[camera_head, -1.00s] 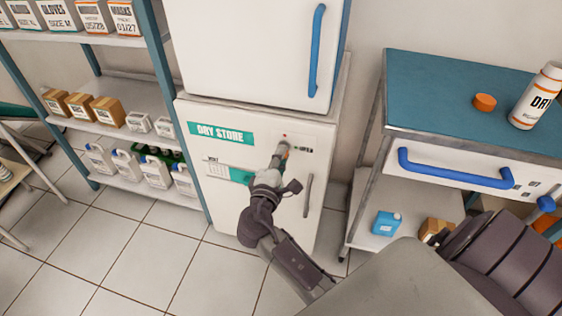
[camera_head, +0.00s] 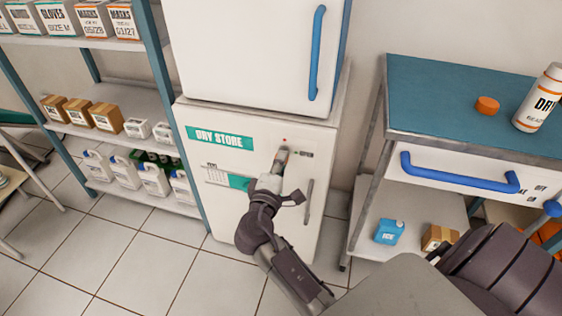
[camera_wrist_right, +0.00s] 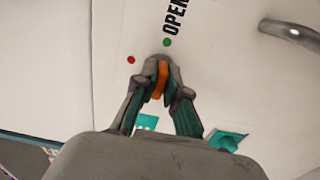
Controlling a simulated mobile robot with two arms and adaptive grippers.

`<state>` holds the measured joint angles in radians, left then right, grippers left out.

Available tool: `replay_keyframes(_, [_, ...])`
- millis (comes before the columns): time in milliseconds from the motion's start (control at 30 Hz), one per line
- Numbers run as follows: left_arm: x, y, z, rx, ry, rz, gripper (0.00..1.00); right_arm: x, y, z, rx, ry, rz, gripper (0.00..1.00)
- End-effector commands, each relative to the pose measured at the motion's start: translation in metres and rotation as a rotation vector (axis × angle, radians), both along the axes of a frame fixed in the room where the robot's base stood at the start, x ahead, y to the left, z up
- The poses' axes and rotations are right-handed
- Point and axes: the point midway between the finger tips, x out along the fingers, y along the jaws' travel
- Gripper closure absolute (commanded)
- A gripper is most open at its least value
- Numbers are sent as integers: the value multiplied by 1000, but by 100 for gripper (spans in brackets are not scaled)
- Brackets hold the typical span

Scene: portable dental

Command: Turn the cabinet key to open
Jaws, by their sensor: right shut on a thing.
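The white cabinet (camera_head: 268,222) with the DRY STORE label stands below a taller white unit, its door shut. My right gripper (camera_head: 281,158) is at the upper part of this door. In the right wrist view my right gripper (camera_wrist_right: 160,88) is shut on the orange key (camera_wrist_right: 161,76), with a finger on each side of it. The grey lock (camera_wrist_right: 163,57) shows just beyond the fingertips. A green dot (camera_wrist_right: 167,42) beside the word OPEN and a red dot (camera_wrist_right: 131,60) mark the door around it. The key is largely hidden in the head view. My left gripper is not in view.
The cabinet's grey handle (camera_head: 308,198) is right of my right gripper. A shelf rack (camera_head: 150,62) stands on the left. A teal-topped cart (camera_head: 440,105) with a blue handle stands on the right. Tiled floor (camera_head: 130,260) is open in front.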

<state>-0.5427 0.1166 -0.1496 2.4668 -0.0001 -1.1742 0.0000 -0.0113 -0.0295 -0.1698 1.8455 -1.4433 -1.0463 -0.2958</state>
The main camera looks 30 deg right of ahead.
Motion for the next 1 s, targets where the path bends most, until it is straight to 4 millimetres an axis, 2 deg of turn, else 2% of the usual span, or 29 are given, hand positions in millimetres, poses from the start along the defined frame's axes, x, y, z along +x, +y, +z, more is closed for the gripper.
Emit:
replay_keyframes(33, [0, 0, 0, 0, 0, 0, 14, -1, -1, 0, 1, 0, -4, 85])
replay_keyframes(167, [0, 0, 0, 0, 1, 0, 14, 0, -1, 0, 1, 1, -3, 64])
replay_keyframes(567, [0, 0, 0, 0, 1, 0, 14, -4, 6, -1, 1, 2, 1, 64])
replay_keyframes(1000, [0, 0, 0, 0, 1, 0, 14, -60, 70, -1, 2, 3, -2, 64])
